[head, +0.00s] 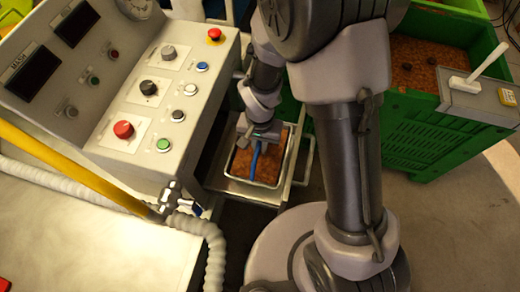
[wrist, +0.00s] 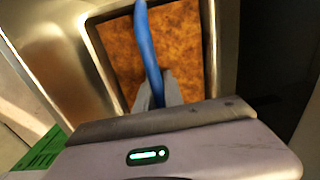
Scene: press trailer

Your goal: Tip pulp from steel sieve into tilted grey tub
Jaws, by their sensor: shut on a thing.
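My gripper (head: 257,141) is shut on a blue handle (head: 254,160), over a pale-rimmed container of orange-brown pulp (head: 267,165). In the wrist view, the grey fingers (wrist: 160,90) close around the blue handle (wrist: 146,40), which runs up across the pulp (wrist: 183,45). A shiny metal rim (wrist: 98,60) frames the pulp on the left. I cannot tell whether this container is the steel sieve or the grey tub, nor whether the blue handle is joined to it.
A control panel (head: 150,85) with knobs and buttons stands at left. A white ribbed hose (head: 100,181), a yellow bar (head: 75,165) and a metal valve (head: 172,197) lie before it. A green crate of pulp (head: 440,115) with a grey box (head: 480,98) on its rim stands right.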

